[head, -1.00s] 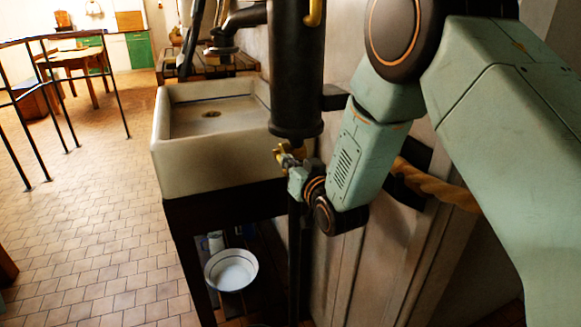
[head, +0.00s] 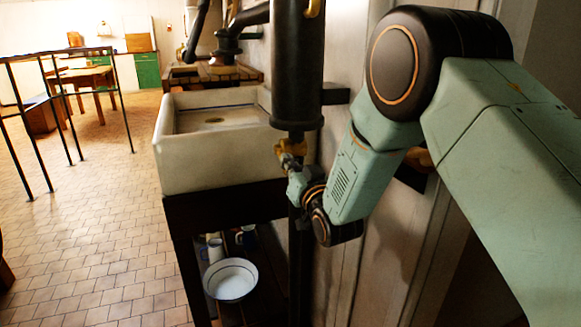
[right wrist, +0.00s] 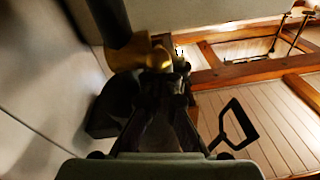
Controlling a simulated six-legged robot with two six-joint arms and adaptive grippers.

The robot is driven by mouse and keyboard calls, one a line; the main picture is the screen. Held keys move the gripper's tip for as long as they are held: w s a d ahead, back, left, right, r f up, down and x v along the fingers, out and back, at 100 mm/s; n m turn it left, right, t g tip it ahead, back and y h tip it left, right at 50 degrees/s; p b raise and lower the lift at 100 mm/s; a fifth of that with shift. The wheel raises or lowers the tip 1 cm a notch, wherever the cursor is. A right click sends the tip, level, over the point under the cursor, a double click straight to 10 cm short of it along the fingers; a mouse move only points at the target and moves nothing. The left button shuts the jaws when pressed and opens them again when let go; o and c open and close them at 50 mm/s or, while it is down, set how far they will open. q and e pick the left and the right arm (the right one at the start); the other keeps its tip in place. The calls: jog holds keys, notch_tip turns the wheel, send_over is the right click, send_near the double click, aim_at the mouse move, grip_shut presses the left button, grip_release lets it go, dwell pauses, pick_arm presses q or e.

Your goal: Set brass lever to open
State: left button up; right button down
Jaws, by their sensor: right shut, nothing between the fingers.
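The brass lever (head: 284,147) shows as a small brass fitting just under the black upright cylinder (head: 297,70), beside the sink. In the right wrist view the brass part (right wrist: 138,53) sits on the end of a dark pipe. My right gripper (head: 289,160) is right at the brass part, just below it. In the right wrist view its dark fingers (right wrist: 163,75) are together with nothing held between them, and their tips overlap the brass part; I cannot tell whether they touch it. The lever's exact angle is partly hidden. My left gripper is not in view.
A pale stone sink (head: 205,155) stands left of the cylinder on a dark frame. A white bowl (head: 232,280) is on the shelf below. A pale panelled wall (head: 385,255) is close on the right. Tiled floor (head: 90,240) is open on the left, with a railing (head: 65,110) farther back.

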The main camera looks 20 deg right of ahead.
jog(key=shift+f+t+b, duration=0.3)
jog(key=shift+f+b, duration=0.1)
jog(key=shift+f, duration=0.15)
jog(key=shift+s+d+f+t+b, duration=0.2)
jog(key=shift+t+b, duration=0.3)
jog(key=shift+b, duration=0.35)
jog(key=shift+f+t+b, duration=0.25)
jog(key=shift+t+b, duration=0.05)
jog(key=shift+b, duration=0.1)
jog(key=shift+w+a+f+b, duration=0.15)
jog(key=shift+w+f+b, duration=0.4)
jog(key=shift+b, duration=0.2)
jog(key=shift+w+f+b, duration=0.15)
jog(key=shift+f+b, duration=0.2)
jog(key=shift+f, duration=0.2)
jog(key=w+f, duration=0.1)
jog(key=w+f+b, duration=0.1)
jog(key=w+f, duration=0.1)
jog(key=shift+w, duration=0.25)
jog(key=shift+w+t, duration=0.1)
jog(key=shift+t, duration=0.2)
